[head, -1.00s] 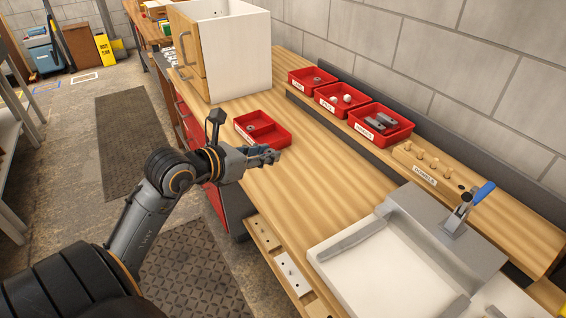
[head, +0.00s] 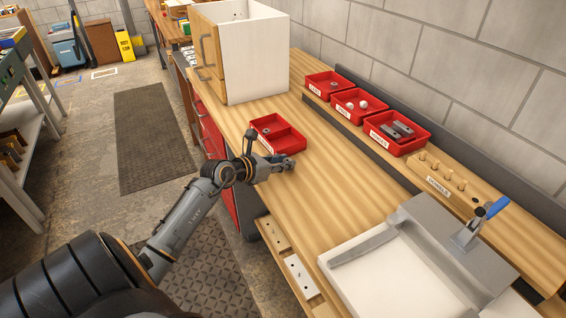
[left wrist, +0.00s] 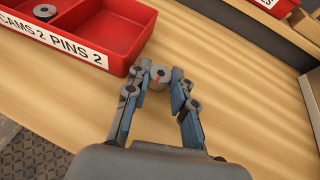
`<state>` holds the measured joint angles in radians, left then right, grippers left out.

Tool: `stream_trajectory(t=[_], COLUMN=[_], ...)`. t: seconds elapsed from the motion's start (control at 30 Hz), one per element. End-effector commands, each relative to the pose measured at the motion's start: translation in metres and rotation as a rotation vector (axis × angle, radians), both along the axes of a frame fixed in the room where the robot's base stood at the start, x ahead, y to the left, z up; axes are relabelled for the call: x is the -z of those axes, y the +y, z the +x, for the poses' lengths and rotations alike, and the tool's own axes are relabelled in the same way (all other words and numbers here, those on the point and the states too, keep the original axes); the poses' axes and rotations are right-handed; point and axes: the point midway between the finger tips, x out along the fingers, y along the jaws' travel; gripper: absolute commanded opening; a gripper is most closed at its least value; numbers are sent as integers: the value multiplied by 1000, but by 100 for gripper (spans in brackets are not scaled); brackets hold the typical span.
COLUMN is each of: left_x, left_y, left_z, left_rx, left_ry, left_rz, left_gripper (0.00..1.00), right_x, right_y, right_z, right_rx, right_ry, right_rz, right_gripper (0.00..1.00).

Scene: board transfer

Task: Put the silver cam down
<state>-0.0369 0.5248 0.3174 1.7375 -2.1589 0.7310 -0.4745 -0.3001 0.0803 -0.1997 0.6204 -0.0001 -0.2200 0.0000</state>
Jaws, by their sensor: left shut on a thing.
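The silver cam (left wrist: 160,75) is a small grey cylinder with a red mark, pinched between the fingertips of my left gripper (left wrist: 158,80). In the head view my left gripper (head: 287,164) is over the wooden bench top, just in front of the red two-part tray (head: 290,145). The tray also shows in the left wrist view (left wrist: 122,45), labelled CAMS 2 and PINS 2. Another cam (left wrist: 45,12) lies in its CAMS part; the visible PINS part looks empty. I cannot tell whether the held cam touches the bench. My right gripper is not in view.
Several red bins (head: 396,148) and a dowel block (head: 444,178) stand on the shelf along the wall. A white cabinet (head: 255,55) stands behind the tray. A grey fixture with a blue-handled clamp (head: 480,222) is at the front right. The bench between is clear.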

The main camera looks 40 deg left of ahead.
Motion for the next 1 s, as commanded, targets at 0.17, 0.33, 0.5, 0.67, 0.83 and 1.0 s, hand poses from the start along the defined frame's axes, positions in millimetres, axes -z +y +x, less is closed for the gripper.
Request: stream_trajectory(t=[0.17,0.33,0.5,0.67,0.83,1.0], left_x=[5,6,8,8,5,0], left_y=[0,0,0,0,0,3], left_z=[0,0,0,0,0,-16], left_rx=[0,0,0,0,0,-1], left_ry=[-3,-2,-2,-1,-2,0], left_rz=[1,1,1,1,1,4], left_gripper=[3,3,33,33,33,33], right_x=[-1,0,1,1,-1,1], right_y=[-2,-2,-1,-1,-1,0], right_z=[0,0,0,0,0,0], right_rx=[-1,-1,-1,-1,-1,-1], right_ry=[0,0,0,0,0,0], right_rz=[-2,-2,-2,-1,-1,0], right_gripper=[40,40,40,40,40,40])
